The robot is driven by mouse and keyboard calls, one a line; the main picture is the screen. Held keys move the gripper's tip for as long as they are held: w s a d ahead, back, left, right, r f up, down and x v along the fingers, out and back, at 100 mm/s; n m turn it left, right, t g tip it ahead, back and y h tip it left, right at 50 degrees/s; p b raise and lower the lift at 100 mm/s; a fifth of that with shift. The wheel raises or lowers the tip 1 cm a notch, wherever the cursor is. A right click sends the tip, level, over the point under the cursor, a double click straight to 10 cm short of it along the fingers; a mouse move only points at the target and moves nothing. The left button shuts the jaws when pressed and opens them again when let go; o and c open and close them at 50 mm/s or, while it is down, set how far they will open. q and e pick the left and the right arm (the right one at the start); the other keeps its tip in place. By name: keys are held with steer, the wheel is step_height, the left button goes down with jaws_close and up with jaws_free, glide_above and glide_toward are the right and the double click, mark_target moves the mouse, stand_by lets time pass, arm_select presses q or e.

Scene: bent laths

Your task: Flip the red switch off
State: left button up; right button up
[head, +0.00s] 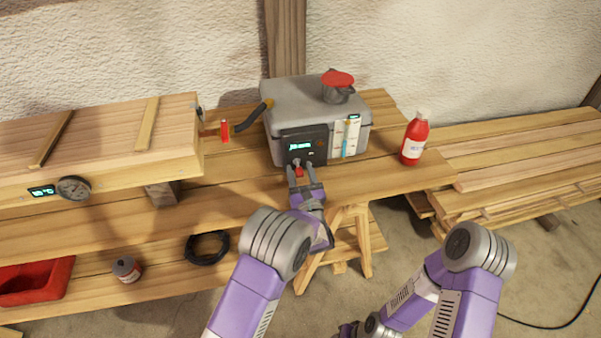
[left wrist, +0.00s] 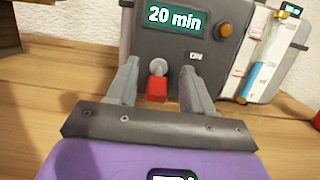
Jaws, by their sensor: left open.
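The red switch (left wrist: 157,88) is a small red block on a short lever with a round metal pivot, low on the dark front panel of the grey steam box unit. It also shows in the head view (head: 299,173). My left gripper (head: 301,168) is open in front of the panel, with one finger on each side of the switch. In the left wrist view the fingers (left wrist: 158,72) stand apart from the red block, with gaps on both sides. The panel display (left wrist: 174,18) reads 20 min. My right gripper is not in view; only part of my right arm shows.
The grey unit (head: 285,100) stands on a wooden bench with a red-capped filler on top and a level gauge (head: 345,137) on its front. A red bottle (head: 415,138) stands to its right. A long wooden box (head: 110,140) with a dial lies left.

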arm_select(q)
steer(key=p+v, duration=0.1)
steer(key=v, duration=0.6)
steer(key=shift+s+p, duration=0.25)
steer(key=shift+p, duration=0.15)
steer(key=shift+d+f, duration=0.1)
